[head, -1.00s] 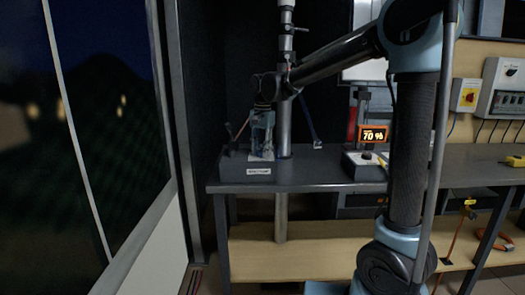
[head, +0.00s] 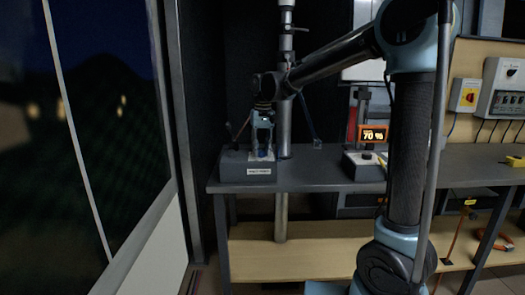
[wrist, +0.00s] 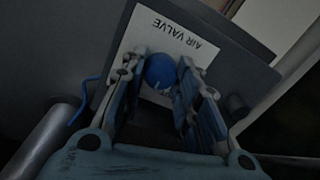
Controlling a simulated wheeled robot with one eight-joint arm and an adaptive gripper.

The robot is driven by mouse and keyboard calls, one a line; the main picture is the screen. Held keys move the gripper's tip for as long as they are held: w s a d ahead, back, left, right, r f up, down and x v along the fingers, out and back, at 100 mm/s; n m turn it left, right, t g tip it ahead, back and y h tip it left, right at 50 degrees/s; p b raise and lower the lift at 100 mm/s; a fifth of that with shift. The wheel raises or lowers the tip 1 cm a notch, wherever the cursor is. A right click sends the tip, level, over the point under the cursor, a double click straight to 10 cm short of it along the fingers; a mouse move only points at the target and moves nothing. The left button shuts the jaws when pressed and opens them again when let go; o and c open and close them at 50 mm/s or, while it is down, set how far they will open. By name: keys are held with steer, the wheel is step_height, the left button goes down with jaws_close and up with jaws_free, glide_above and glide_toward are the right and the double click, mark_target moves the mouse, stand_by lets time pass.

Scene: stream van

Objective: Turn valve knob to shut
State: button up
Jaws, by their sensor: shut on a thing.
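The blue valve knob (wrist: 160,70) sits on a white plate (wrist: 150,38) marked AIR VALVE in the wrist view, upside down there. In the head view the knob is small and mostly hidden between my fingers. The grey valve box (head: 235,170) stands on the left end of the dark bench. My gripper (head: 262,150) points down over the box. In the wrist view its two fingers (wrist: 158,80) are on either side of the knob and shut on it. I cannot read the knob's exact angle.
A thin lever (head: 238,130) rises from the box's left side. A vertical pole (head: 284,125) stands just behind the gripper.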

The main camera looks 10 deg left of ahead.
steer(key=n, duration=0.4)
steer(key=shift+w+d+n, duration=0.1)
steer(key=shift+n, duration=2)
steer(key=o, duration=1.1)
steer(key=shift+c, duration=0.2)
step_height(320, 180, up, 12)
steer(key=shift+w, duration=0.3)
